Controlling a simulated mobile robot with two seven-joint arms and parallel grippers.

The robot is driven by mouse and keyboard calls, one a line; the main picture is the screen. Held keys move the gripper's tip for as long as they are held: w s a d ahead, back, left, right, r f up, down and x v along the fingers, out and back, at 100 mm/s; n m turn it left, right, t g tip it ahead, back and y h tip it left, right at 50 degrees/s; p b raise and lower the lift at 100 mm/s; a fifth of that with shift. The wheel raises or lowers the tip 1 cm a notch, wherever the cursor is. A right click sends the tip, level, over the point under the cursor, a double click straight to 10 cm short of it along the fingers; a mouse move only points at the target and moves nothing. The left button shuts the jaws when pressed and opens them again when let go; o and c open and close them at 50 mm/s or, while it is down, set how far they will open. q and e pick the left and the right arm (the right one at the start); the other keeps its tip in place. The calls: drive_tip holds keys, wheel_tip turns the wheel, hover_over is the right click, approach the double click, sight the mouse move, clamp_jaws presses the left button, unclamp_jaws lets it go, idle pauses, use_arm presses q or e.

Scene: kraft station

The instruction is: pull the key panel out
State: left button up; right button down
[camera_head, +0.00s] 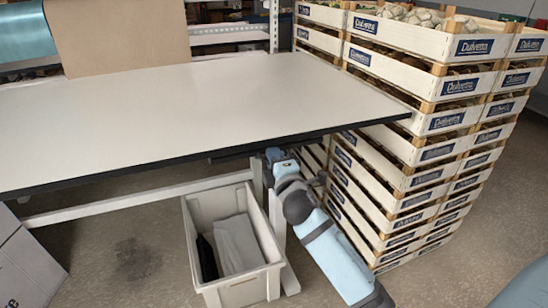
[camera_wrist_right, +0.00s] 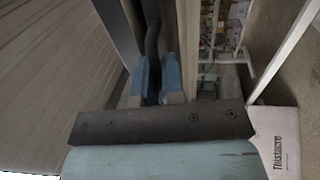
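My right gripper (camera_head: 273,155) reaches up to the underside of the table's front edge, near the right table leg. In the right wrist view its two blue fingers (camera_wrist_right: 157,75) stand a little apart. A dark curved bar (camera_wrist_right: 153,38), looking like a handle, runs between them; I cannot tell whether they press on it. Beside it is a dark grey flat part (camera_wrist_right: 121,32), which may be the key panel. In the head view only a dark strip (camera_head: 236,154) shows under the table edge there, and the panel's face is hidden. My left gripper is out of view.
The white table (camera_head: 190,110) has a mostly clear top, with a brown board (camera_head: 118,35) at the back. Stacked wooden crates (camera_head: 405,150) stand close right of my right arm. A grey bin (camera_head: 264,281) sits on the floor below. A carton (camera_wrist_right: 278,140) shows in the wrist view.

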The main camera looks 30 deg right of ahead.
drive_tip(key=shift+s, duration=0.1)
use_arm(q)
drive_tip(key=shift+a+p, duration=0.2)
drive_tip(key=shift+p, duration=0.55)
use_arm(e)
drive_tip(key=r+v, duration=0.1)
drive_tip(key=v, duration=0.7)
drive_tip(key=shift+r, duration=0.2)
drive_tip(key=shift+s, duration=0.15)
drive_tip(key=c, duration=1.3)
unclamp_jaws()
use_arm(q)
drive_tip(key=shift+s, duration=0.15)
use_arm(e)
drive_tip(key=shift+f, duration=0.1)
